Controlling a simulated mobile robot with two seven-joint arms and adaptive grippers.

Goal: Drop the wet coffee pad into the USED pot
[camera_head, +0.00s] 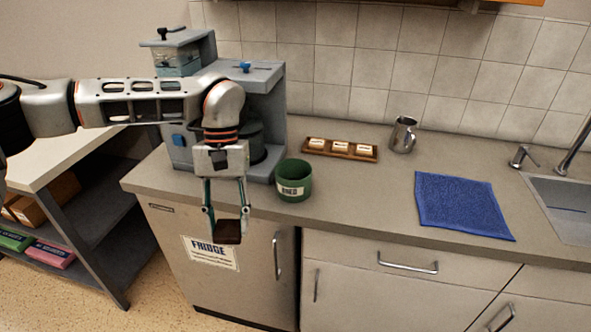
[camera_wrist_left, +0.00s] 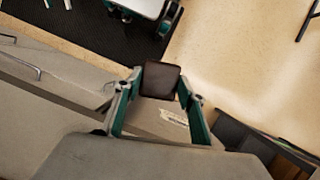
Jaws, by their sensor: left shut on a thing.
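My left gripper (camera_head: 227,230) is shut on a dark brown coffee pad (camera_head: 229,238), held in front of the counter's front edge. The pad also shows between the fingertips in the left wrist view (camera_wrist_left: 160,79). The green USED pot (camera_head: 293,181) stands upright on the counter, to the right of the gripper and further back. Its inside looks dark, and I cannot see its bottom. My right gripper is in neither view.
A grey coffee machine (camera_head: 262,80) stands behind the pot. A wooden tray (camera_head: 340,151) with labelled pieces, a metal jug (camera_head: 403,135) and a blue cloth (camera_head: 462,205) lie to the right. The sink (camera_head: 560,205) is at far right. The counter between pot and cloth is clear.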

